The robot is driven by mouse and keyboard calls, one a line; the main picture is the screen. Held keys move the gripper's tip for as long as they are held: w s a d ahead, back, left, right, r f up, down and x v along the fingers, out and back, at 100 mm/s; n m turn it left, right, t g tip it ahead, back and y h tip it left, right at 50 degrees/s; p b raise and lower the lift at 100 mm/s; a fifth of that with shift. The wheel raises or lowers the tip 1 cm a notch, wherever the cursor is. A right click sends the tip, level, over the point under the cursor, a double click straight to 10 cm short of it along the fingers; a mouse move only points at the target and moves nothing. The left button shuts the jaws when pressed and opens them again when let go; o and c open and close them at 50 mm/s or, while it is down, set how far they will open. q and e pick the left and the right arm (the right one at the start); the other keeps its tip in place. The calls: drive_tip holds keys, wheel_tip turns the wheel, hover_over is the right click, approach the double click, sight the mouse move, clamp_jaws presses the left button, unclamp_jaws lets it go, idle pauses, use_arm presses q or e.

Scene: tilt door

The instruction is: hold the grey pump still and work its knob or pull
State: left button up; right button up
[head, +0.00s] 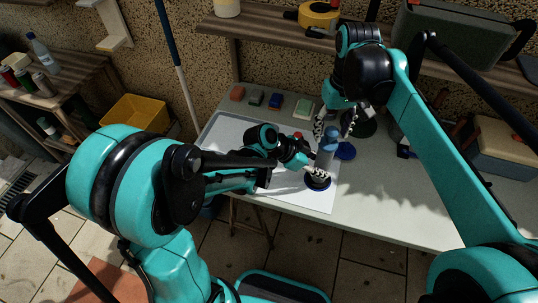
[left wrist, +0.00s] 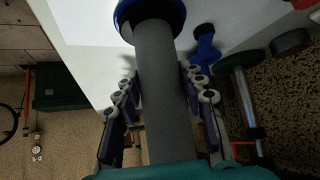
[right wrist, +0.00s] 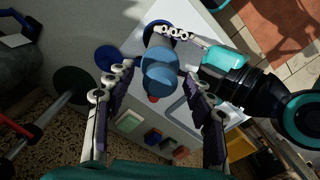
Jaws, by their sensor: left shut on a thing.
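The grey pump (head: 324,163) stands upright on the white board on the table, with a dark blue base ring and a blue knob (head: 331,136) on top. My left gripper (head: 317,171) is shut around its grey body, low down. In the left wrist view the grey cylinder (left wrist: 164,85) lies between both fingers, and the blue base ring (left wrist: 150,14) shows beyond them. My right gripper (head: 337,121) is open above the knob. In the right wrist view the blue knob (right wrist: 161,68) sits between and beyond the spread fingers, apart from them.
A blue disc (head: 345,151) lies right of the pump. A dark round-based stand (head: 362,125) is behind it. Several small coloured blocks (head: 275,101) line the table's back. A grey toolbox (head: 445,38) sits on the shelf above.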

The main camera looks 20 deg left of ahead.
idle(0.3)
drive_tip(key=shift+r, duration=3.5)
wheel_tip(320, 180, up, 12)
use_arm(q)
drive_tip(key=o, duration=1.2)
